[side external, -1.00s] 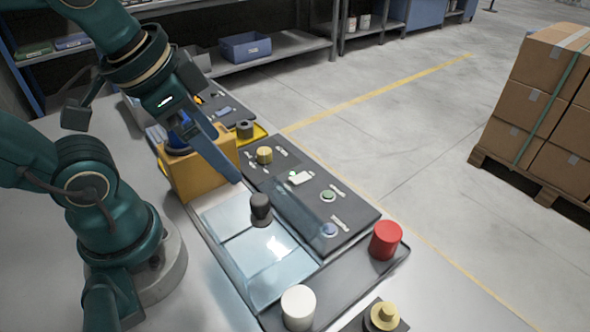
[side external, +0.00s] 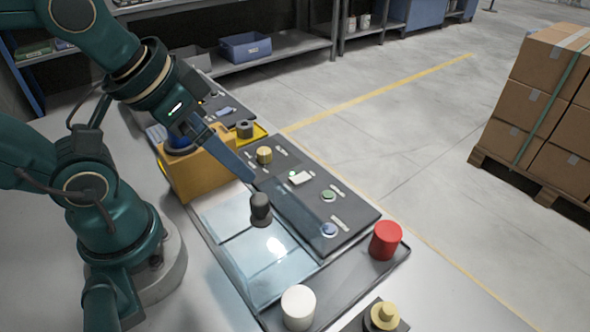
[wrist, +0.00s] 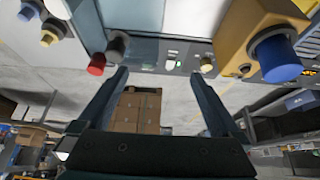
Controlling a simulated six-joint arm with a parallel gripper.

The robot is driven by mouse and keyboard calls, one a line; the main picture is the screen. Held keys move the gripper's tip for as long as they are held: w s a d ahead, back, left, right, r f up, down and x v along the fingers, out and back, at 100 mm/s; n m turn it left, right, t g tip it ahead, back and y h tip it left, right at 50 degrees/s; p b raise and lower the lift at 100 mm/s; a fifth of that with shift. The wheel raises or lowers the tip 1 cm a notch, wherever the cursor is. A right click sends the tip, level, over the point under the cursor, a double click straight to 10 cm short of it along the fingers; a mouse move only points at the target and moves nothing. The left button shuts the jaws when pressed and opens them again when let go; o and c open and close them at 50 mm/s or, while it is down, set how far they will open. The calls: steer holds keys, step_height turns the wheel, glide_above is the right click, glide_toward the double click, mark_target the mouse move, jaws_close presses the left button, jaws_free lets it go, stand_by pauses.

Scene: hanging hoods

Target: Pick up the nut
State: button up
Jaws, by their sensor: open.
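A dark, ring-shaped piece that looks like the nut (side external: 245,129) sits on a yellow tray (side external: 262,134) behind the yellow box, in the side external view. I cannot pick it out surely in the wrist view. Only one finger shows clearly there. In the wrist view my gripper (wrist: 160,80) has its two fingers wide apart with nothing between them.
A yellow box (side external: 205,170) with a blue knob stands beside the clear hood (side external: 245,245), which has a dark knob (side external: 261,208). A dark control panel (side external: 335,230) lies alongside. Red (side external: 385,240) and white (side external: 298,307) cylinders stand at the front. Cartons (side external: 535,95) are at right.

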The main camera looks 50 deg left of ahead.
steer(key=shift+c, duration=1.2)
steer(key=w+a+r+m+t, duration=0.15)
steer(key=w+r, duration=0.25)
steer(key=w, duration=0.4)
steer(key=n+g+y, duration=0.2)
steer(key=n+g, duration=0.1)
steer(key=n, duration=0.3)
glide_above(243, 123)
steer(key=s+d, duration=0.2)
steer(key=s, duration=0.1)
steer(key=f, duration=1.4)
steer(key=shift+w+d, duration=0.1)
steer(key=shift+w, duration=0.1)
steer(key=shift+x, duration=2.4)
